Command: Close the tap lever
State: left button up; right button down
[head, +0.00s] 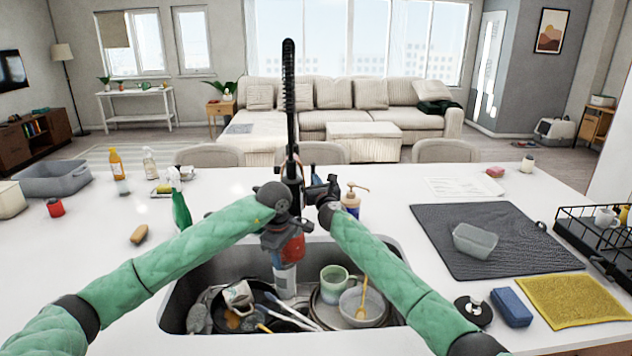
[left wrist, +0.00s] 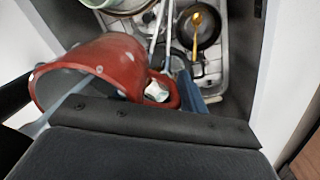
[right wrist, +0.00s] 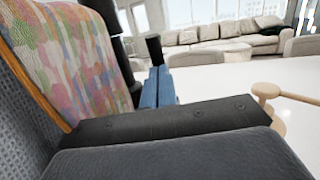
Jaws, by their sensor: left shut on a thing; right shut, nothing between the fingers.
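The black tap (head: 290,110) stands upright behind the sink, with its tall coiled spout. Its lever is hard to make out behind my arms; a small black bar (right wrist: 155,50) beyond my right fingers may be part of the tap. My right gripper (head: 314,174) is shut and empty beside the tap's body, on its right; I cannot tell whether it touches. Its blue fingers show together in the right wrist view (right wrist: 158,88). My left gripper (left wrist: 187,90) is shut on a red mug (left wrist: 98,62) above the sink; the mug also shows in the head view (head: 293,248).
The sink (head: 180,300) holds dishes, a green mug (head: 334,280) and utensils. A soap dispenser (head: 351,200) stands right of the tap, a green spray bottle (head: 180,205) left. A dark mat (head: 480,225) with a clear container (head: 475,240) lies right.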

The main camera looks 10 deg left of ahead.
pick_arm(q)
jog(key=shift+r, duration=0.15)
pick_arm(e)
jog(key=shift+w+a+r, duration=0.1)
jog(key=shift+w+r, duration=0.45)
jog(key=shift+r, duration=0.05)
pick_arm(q)
jog(key=shift+c, duration=0.2)
pick_arm(e)
jog(key=r+v, duration=0.2)
jog(key=v, duration=1.1)
jog(key=shift+s+d, duration=0.3)
jog(key=shift+s, duration=0.15)
jog(key=shift+f, duration=0.1)
pick_arm(q)
jog(key=s+d+b, duration=0.1)
jog(key=s, duration=0.6)
jog(key=shift+s+d+b, duration=0.3)
jog(key=shift+s, duration=0.1)
pick_arm(e)
jog(key=shift+f, duration=0.75)
